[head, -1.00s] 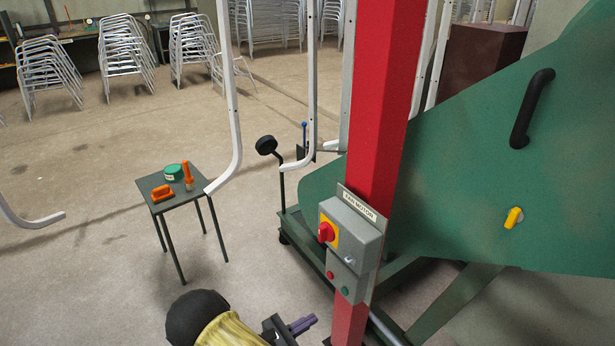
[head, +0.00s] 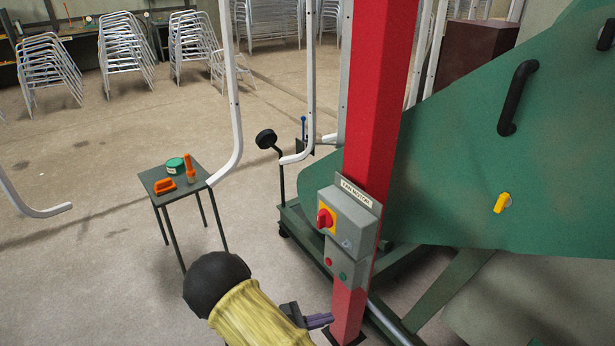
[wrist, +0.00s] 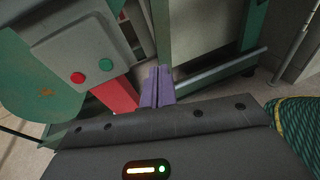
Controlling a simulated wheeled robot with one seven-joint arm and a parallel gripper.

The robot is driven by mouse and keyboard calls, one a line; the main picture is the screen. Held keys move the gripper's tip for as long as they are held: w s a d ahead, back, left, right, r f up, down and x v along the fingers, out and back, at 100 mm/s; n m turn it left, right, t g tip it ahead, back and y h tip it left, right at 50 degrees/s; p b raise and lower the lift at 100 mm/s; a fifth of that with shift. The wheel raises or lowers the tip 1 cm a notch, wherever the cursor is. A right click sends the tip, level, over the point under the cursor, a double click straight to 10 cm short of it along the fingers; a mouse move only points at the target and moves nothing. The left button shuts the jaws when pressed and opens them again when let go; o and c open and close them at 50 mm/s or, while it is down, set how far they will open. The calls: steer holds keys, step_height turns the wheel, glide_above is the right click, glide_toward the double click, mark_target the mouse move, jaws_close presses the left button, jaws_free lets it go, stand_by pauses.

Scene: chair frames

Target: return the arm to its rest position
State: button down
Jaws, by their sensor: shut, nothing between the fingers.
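My gripper (head: 320,321) is at the bottom of the head view, low in front of the red post. Its purple fingers are shut with nothing between them, and they also show in the wrist view (wrist: 158,86). My arm, with a black rounded joint and a yellow sleeve, reaches up from the bottom edge of the head view. The fingertips look close to the foot of the post, below the switch box; I cannot tell the exact gap.
A grey switch box (head: 347,222) with a red knob is on the red post (head: 372,130). A green machine (head: 470,160) stands at right. A small table (head: 187,190) holds orange items and a green tin. White hanging frames (head: 236,110) dangle.

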steer(key=s+d+r+m+g+y, duration=0.2)
steer(key=s+d+r+m+y, duration=0.35)
steer(key=r+m+y, duration=0.45)
steer(key=s+d+r+m+g+y, duration=0.1)
steer(key=s+d+r+m+y, duration=0.6)
steer(key=m, duration=0.5)
step_height(320, 180, up, 26)
steer(key=w+a+h+p, duration=0.1)
steer(key=w+h+p, duration=0.1)
steer(key=p, duration=2.2)
steer(key=shift+w+f+n+p, duration=0.15)
steer(key=shift+f+n+p, duration=0.15)
steer(key=shift+p, duration=0.1)
